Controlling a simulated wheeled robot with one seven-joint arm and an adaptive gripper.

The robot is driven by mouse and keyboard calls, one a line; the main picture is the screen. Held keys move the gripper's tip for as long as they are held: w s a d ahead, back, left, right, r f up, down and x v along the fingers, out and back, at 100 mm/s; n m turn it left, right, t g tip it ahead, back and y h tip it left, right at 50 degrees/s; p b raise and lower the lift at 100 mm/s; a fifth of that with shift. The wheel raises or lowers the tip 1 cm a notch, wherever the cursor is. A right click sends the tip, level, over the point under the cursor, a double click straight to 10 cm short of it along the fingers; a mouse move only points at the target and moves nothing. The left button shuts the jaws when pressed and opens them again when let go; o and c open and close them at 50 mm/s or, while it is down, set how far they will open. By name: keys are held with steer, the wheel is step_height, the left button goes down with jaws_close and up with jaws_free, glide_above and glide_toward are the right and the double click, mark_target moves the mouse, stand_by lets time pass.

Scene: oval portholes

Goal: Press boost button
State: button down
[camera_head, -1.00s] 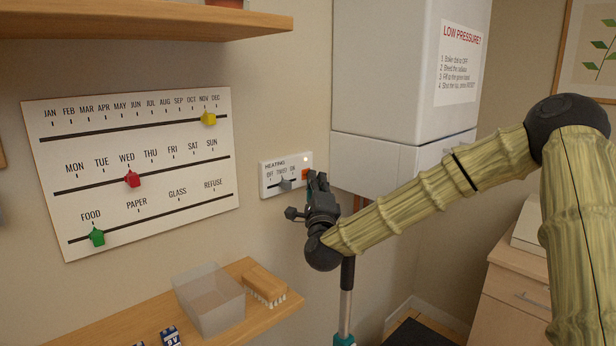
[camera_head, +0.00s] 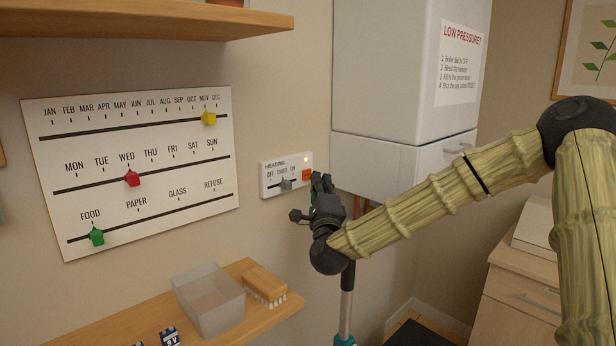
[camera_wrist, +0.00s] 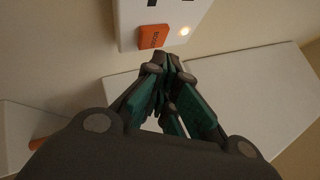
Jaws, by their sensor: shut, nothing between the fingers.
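The heating panel (camera_head: 272,184) is a white box on the wall with a grey slider (camera_head: 286,184) and a small lit lamp (camera_head: 306,159). The orange boost button (camera_head: 306,174) is at its right end. In the wrist view the boost button (camera_wrist: 153,37) is just beyond my fingertips, with the lamp glowing amber beside it. My gripper (camera_head: 322,182) is shut and empty, just right of and below the button in the head view. In the wrist view my gripper (camera_wrist: 165,62) has its fingertips near the button's lower edge; I cannot tell whether they touch.
A white boiler cabinet (camera_head: 385,80) is right of the panel. A planner board (camera_head: 140,215) hangs at the left. Below, a wooden shelf (camera_head: 285,308) holds a clear bin (camera_head: 212,305) and a brush (camera_head: 265,285).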

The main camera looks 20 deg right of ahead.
steer(key=s, duration=0.1)
steer(key=s+d, duration=0.1)
steer(key=s, duration=0.2)
steer(key=shift+s+d+b, duration=0.3)
steer(key=shift+s+d, duration=0.05)
steer(key=shift+s, duration=0.05)
stand_by(0.8)
